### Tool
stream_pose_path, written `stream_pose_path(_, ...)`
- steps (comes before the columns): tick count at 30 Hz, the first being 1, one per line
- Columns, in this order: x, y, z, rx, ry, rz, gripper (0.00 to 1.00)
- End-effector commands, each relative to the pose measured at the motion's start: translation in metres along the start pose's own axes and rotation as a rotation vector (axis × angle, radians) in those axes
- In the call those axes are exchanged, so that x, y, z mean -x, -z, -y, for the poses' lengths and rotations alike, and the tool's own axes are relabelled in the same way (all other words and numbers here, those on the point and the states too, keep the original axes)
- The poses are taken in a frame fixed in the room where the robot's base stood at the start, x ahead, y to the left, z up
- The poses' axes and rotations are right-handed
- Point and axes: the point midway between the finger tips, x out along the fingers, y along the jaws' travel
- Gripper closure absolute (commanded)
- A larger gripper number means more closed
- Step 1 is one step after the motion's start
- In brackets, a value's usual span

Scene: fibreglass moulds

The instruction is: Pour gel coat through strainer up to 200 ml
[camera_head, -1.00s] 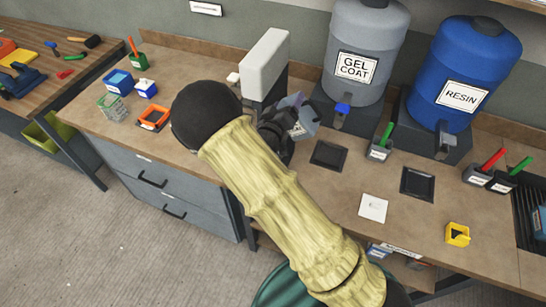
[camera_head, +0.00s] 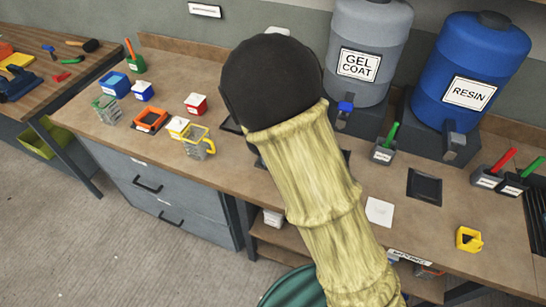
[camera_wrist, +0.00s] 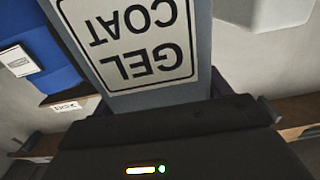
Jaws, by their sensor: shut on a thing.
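In the head view my black wrist and sleeved forearm hide my gripper and what it holds. The grey GEL COAT tank (camera_head: 371,25) stands at the back of the bench, with a blue tap (camera_head: 346,106). A clear measuring cup (camera_head: 196,149) with a yellow handle stands left of my wrist, near the bench's front edge. I cannot make out a strainer for certain, nor any fill level.
The blue RESIN tank (camera_head: 475,55) stands right of the grey tank. Small boxes, an orange tray (camera_head: 150,119) and another clear cup (camera_head: 106,112) are on the left. Green (camera_head: 386,148) and red-handled tools stand in holders. A white card (camera_head: 379,211) lies in front, with bare bench around it.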

Motion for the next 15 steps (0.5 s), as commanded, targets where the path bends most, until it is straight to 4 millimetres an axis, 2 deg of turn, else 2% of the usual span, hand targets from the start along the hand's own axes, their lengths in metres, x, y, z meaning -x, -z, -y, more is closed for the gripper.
stream_pose_path(15,-0.0002,0.0054,0.0003,0.003,0.0,-0.003,0.89)
